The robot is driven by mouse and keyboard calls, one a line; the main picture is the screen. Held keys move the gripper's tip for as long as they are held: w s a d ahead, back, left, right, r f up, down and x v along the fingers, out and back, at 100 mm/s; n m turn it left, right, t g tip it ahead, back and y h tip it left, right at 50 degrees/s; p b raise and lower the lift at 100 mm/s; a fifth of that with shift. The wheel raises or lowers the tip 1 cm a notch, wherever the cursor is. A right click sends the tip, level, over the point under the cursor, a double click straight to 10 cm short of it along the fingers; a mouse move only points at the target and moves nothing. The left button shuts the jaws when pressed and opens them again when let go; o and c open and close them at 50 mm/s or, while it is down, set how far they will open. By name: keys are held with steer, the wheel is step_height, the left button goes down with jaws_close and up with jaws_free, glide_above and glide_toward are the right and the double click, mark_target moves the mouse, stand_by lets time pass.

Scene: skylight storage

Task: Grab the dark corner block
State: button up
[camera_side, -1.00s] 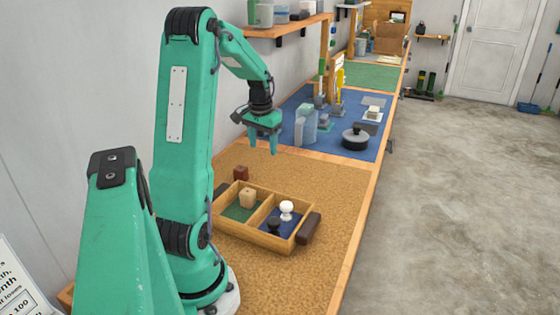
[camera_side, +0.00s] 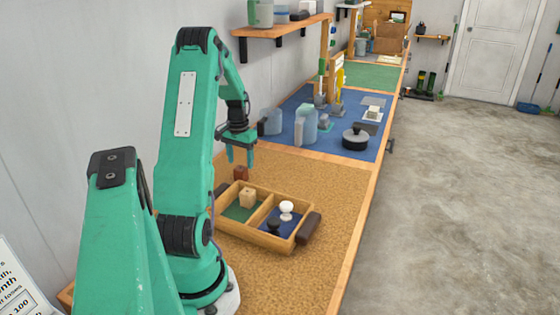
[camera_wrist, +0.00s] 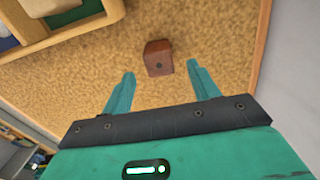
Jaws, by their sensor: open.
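The dark corner block is a small reddish-brown cube (camera_side: 241,173) on the cork surface, just behind the far left corner of the wooden tray (camera_side: 233,226). In the wrist view the dark block (camera_wrist: 158,58) lies beyond my fingertips, roughly midway between them, and its top has a small dark dot. My gripper (camera_side: 239,158) points down above the block, and it looks open and empty. In the wrist view my gripper (camera_wrist: 161,73) shows its two fingers spread apart, with nothing between them.
The tray holds a light wooden block (camera_side: 248,197), a white knobbed piece (camera_side: 287,210) and a black piece (camera_side: 273,225). The wall is close on the left. Cork right of the tray is clear.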

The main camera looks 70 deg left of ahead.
mark_target(241, 167)
steer(key=shift+f, duration=0.25)
steer(key=shift+w+f, duration=0.1)
steer(key=shift+f, duration=2.35)
steer(key=shift+c, duration=0.2)
steer(key=c, duration=1)
